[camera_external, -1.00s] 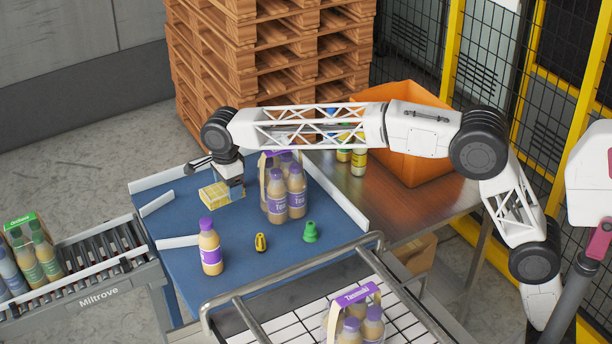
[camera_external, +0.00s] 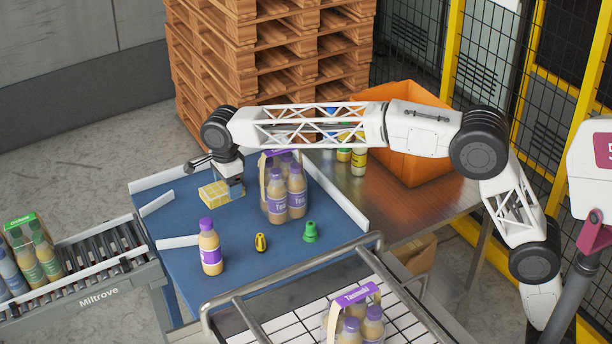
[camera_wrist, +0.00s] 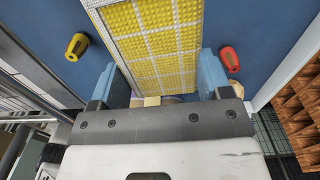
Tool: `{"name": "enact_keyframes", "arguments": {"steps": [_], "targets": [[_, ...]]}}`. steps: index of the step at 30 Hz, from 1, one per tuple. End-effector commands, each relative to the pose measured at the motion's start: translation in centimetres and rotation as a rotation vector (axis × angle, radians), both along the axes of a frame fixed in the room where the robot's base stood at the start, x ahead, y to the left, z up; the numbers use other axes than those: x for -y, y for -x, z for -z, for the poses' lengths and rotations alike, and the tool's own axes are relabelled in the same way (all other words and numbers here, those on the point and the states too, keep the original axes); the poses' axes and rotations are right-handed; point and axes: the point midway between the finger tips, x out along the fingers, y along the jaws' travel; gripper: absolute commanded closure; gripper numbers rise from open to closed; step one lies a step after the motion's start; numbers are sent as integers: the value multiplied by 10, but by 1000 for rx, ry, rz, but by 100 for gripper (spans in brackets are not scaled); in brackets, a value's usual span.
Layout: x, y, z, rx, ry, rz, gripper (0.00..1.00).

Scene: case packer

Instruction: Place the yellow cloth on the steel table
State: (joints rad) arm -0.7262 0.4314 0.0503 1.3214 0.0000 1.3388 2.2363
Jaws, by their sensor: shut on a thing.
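The yellow cloth (camera_external: 213,194) is a folded, block-like bundle with a white grid pattern, at the left part of the blue table (camera_external: 185,265). My gripper (camera_external: 238,186) is shut on it. In the wrist view the cloth (camera_wrist: 155,45) sits between the two blue fingers of my gripper (camera_wrist: 166,82) and extends away from them. I cannot tell if the cloth is clear of the blue surface. The steel table (camera_external: 392,203) is to the right of the blue one, its top partly hidden by my arm.
An orange bin (camera_external: 405,165) and small yellow bottles (camera_external: 358,161) stand on the steel table. A bottle pack (camera_external: 287,195), single bottle (camera_external: 210,248), yellow nozzle (camera_external: 260,242) and green nozzle (camera_external: 310,232) stand on the blue table. A red nozzle (camera_wrist: 229,60) shows in the wrist view.

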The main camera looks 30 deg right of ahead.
Motion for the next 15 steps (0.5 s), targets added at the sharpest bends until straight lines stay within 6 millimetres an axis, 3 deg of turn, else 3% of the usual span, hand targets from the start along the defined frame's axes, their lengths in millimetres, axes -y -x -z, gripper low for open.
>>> {"name": "enact_keyframes", "arguments": {"steps": [5, 15], "targets": [[0, 0, -24, 2, -2, 0, 52], [0, 0, -102, 1, -1, 0, 52]]}}
